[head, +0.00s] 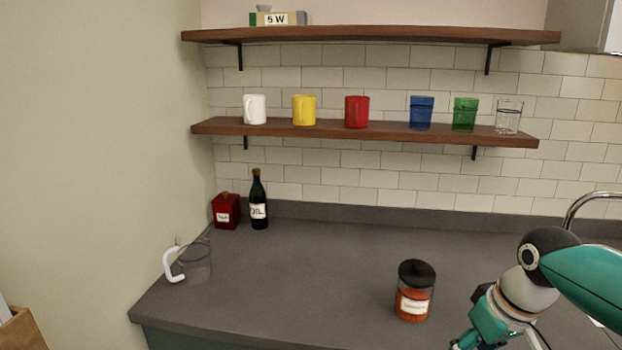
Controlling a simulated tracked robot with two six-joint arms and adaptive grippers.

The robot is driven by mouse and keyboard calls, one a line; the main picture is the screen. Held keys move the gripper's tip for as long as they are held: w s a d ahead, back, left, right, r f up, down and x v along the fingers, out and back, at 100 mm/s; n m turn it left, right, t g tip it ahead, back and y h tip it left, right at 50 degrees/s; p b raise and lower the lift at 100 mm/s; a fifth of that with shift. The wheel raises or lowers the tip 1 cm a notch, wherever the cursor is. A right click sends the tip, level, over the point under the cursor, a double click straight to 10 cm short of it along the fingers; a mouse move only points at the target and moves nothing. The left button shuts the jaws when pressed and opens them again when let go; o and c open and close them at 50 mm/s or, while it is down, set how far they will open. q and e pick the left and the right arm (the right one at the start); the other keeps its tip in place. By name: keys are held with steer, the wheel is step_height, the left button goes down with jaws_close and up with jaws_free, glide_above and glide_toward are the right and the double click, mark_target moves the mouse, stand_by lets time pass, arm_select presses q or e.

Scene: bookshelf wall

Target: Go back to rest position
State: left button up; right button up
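My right arm comes in from the right edge of the head view, over the dark grey counter (300,275). Its green and grey links bend down toward the bottom edge. The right gripper's fingertips are cut off below the frame or hidden, so I cannot tell its opening. My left arm and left gripper are not in view.
A jar with black lid (415,295) stands on the counter left of my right arm. A clear jug (196,262) stands at the counter's left edge. An oil bottle (258,205) and red box (226,212) stand behind. Mugs and glasses line the lower shelf (335,132).

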steer(key=w+a+f+g+y, duration=0.1)
steer(key=a+f, duration=0.3)
steer(key=f, duration=0.7)
steer(key=a+f+y, duration=0.1)
steer(key=a+f, duration=0.4)
steer(key=f, duration=0.6)
steer(key=s+a+f+m, duration=0.2)
steer(key=s+a+f, duration=0.1)
steer(key=s+f, duration=0.5)
steer(key=s+a+f+m+g, duration=0.1)
steer(key=s+a+f, duration=0.3)
steer(key=s+f, duration=0.4)
step_height(320, 180, down, 3)
steer(key=shift+s+a+f+m+y, duration=0.15)
steer(key=shift+a+m+y, duration=0.1)
steer(key=shift+m+y, duration=0.15)
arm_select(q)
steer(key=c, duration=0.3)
arm_select(e)
steer(key=c, duration=0.3)
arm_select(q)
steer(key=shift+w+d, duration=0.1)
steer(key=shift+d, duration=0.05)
arm_select(e)
steer(key=shift+d, duration=0.15)
